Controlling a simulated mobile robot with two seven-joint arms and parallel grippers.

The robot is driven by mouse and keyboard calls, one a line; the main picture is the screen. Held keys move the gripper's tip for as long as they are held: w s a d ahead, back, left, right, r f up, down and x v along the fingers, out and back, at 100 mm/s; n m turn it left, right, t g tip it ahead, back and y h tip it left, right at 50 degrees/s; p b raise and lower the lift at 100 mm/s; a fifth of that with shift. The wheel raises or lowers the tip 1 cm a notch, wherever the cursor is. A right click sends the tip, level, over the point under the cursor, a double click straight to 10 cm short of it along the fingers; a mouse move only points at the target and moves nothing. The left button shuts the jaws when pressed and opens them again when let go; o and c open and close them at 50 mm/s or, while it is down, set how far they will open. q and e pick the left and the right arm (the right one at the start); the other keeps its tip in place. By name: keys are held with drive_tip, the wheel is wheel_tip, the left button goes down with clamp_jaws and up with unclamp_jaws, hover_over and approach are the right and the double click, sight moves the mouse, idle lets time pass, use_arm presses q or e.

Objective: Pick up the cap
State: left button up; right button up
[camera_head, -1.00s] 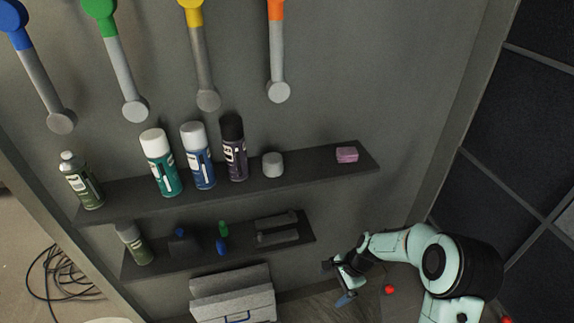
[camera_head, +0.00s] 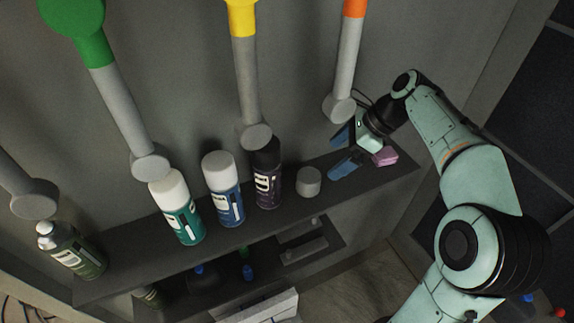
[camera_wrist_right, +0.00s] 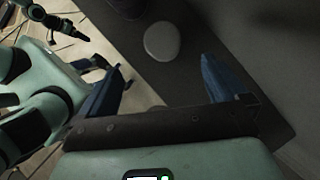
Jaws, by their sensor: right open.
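The cap (camera_head: 308,181) is a short grey-white cylinder standing on the upper shelf, right of the dark spray can. In the right wrist view the cap (camera_wrist_right: 162,41) shows as a pale disc beyond and between the fingertips. My right gripper (camera_head: 333,158) is open and empty, a short way right of the cap and not around it. Its two blue fingers (camera_wrist_right: 162,66) are spread apart in the right wrist view. What seems to be my left gripper (camera_wrist_right: 77,30) is small and dark at the upper left there; its jaws are unclear.
A pink block (camera_head: 385,157) sits beside my right gripper. Dark (camera_head: 267,178), blue (camera_head: 223,189) and teal (camera_head: 179,208) spray cans stand left of the cap. An orange-and-grey hanging bar (camera_head: 346,65) is close above the gripper. A lower shelf (camera_head: 325,238) holds small items.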

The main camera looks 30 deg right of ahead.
sight(309, 175)
drive_tip(key=x, duration=0.3)
drive_tip(key=b+x, duration=0.1)
drive_tip(key=x, duration=0.2)
drive_tip(key=shift+s+a+f, duration=0.1)
drive_tip(key=shift+a+f, duration=0.05)
drive_tip(key=shift+f, duration=0.25)
drive_tip(key=x, duration=0.3)
drive_tip(key=w+x, duration=0.1)
drive_tip(key=x, duration=0.2)
drive_tip(key=shift+w+a, duration=0.1)
use_arm(q)
drive_tip(key=shift+s+f, duration=0.65)
drive_tip(key=shift+s, duration=0.15)
